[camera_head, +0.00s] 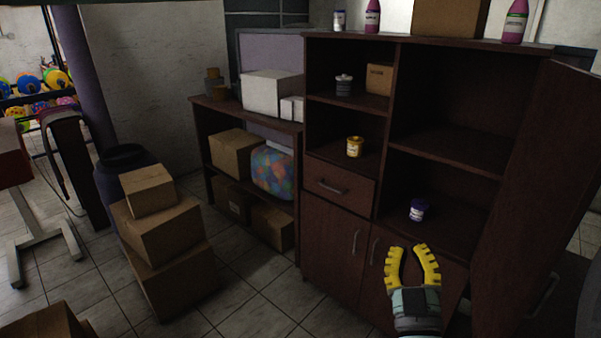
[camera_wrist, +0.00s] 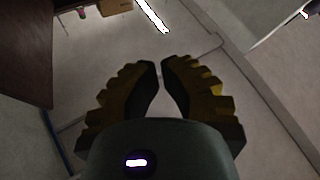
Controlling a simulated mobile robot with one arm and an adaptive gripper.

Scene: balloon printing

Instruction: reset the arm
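My gripper (camera_head: 408,249) has yellow ribbed fingers and points upward in front of the cabinet's lower right door. In the head view a gap shows between the fingers, with nothing held. In the wrist view my gripper (camera_wrist: 160,64) has its fingertips close together, with a narrow empty gap between them. Most of my arm is out of view below the wrist.
A dark wooden cabinet (camera_head: 338,178) stands behind my gripper. A purple-lidded jar (camera_head: 418,210) sits on its shelf just above the fingers. A yellow jar (camera_head: 354,147) is further left. Stacked cartons (camera_head: 160,235) stand on the floor left; tiled floor between is clear.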

